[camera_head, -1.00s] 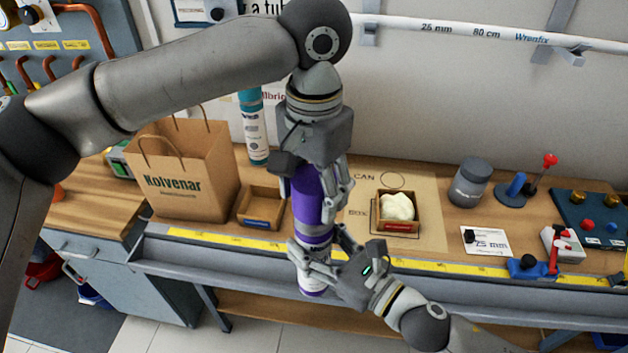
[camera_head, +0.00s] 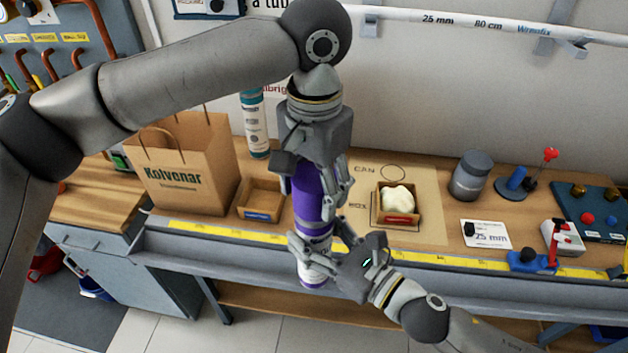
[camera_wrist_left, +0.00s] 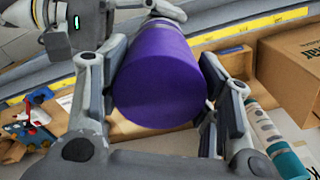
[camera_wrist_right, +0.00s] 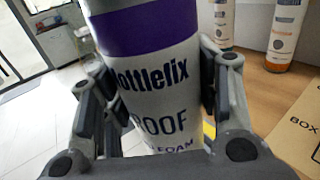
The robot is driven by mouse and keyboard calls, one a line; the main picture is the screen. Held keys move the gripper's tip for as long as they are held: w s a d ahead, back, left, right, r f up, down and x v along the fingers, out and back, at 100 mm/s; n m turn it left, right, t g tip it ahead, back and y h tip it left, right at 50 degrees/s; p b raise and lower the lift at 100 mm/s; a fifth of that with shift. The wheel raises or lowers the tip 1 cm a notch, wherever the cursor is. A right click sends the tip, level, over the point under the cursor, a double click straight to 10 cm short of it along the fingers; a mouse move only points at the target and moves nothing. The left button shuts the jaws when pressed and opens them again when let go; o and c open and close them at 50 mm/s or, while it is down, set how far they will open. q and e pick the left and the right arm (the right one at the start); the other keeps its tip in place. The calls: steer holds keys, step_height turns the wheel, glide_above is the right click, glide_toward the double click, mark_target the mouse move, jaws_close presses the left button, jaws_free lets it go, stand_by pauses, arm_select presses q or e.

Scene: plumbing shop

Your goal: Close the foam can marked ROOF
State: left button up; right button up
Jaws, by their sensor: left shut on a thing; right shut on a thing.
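The foam can (camera_head: 313,270), white with a purple band, stands roughly upright in front of the bench edge. In the right wrist view its label (camera_wrist_right: 160,122) reads ROOF. My right gripper (camera_head: 320,248) is shut around its body from the right. A purple cap (camera_head: 312,200) is directly above the can, in line with it. My left gripper (camera_head: 320,185) points down and is shut on the cap. The cap's closed end (camera_wrist_left: 158,92) faces the left wrist camera. Fingers partly hide the joint between cap and can, and I cannot tell whether the cap is fully seated.
On the bench behind are a paper bag (camera_head: 184,165), a teal-and-white can (camera_head: 255,130), an open small box (camera_head: 260,198), a box with a pale lump (camera_head: 397,202) on a marked board (camera_head: 430,225), and a grey jar (camera_head: 469,178). The front edge carries a yellow strip (camera_head: 450,260).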

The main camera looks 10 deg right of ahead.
arm_select(q)
steer(key=shift+f, duration=0.3)
steer(key=o, duration=0.8)
step_height(320, 180, up, 12)
stand_by(0.7)
